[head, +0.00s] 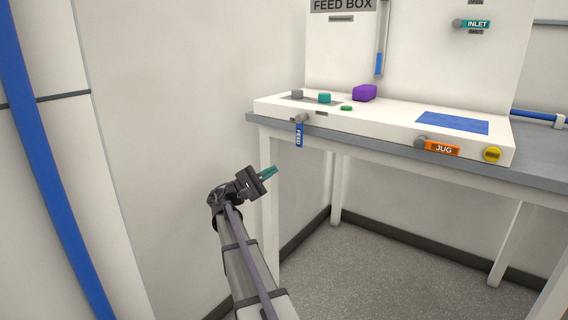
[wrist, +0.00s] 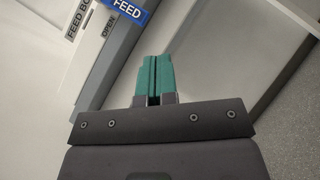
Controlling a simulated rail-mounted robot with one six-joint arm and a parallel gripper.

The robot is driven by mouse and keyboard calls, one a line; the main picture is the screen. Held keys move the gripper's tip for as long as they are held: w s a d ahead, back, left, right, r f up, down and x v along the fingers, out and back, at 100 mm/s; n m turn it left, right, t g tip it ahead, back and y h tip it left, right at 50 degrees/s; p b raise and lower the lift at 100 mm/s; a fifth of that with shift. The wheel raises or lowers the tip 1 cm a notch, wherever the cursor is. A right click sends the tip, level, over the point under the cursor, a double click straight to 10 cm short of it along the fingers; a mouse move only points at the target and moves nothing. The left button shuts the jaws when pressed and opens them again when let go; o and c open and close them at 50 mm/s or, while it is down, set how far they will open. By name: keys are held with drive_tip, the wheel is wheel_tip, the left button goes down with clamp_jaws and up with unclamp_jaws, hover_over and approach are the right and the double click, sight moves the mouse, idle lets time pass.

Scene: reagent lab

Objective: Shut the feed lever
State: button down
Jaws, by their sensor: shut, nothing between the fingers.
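The feed lever (head: 299,135) is a blue handle marked FEED on a grey pivot at the left of the white panel's front. In the head view it hangs pointing down. In the wrist view the blue lever (wrist: 126,8) is cut by the top edge, beside a label reading OPEN. My gripper (head: 268,172) has teal fingers and is in front of the bench, below and left of the lever, apart from it. In the wrist view the teal fingertips (wrist: 155,58) are together with nothing between them.
The white panel (head: 380,128) stands on a grey bench. It bears an orange JUG lever (head: 442,149), a yellow knob (head: 492,154), a purple block (head: 365,92) and a teal knob (head: 324,98). A teal INLET lever (head: 474,24) is on the back wall. The floor below is clear.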

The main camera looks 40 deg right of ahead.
drive_tip(key=s+d+r+p, duration=0.6)
drive_tip(key=d, duration=0.1)
drive_tip(key=shift+s+r, duration=0.2)
drive_tip(key=shift+s, duration=0.1)
drive_tip(key=shift+d+r, duration=0.1)
drive_tip(key=shift+d, duration=0.05)
idle(1.2)
drive_tip(key=b+v, duration=0.5)
drive_tip(key=v, duration=0.6)
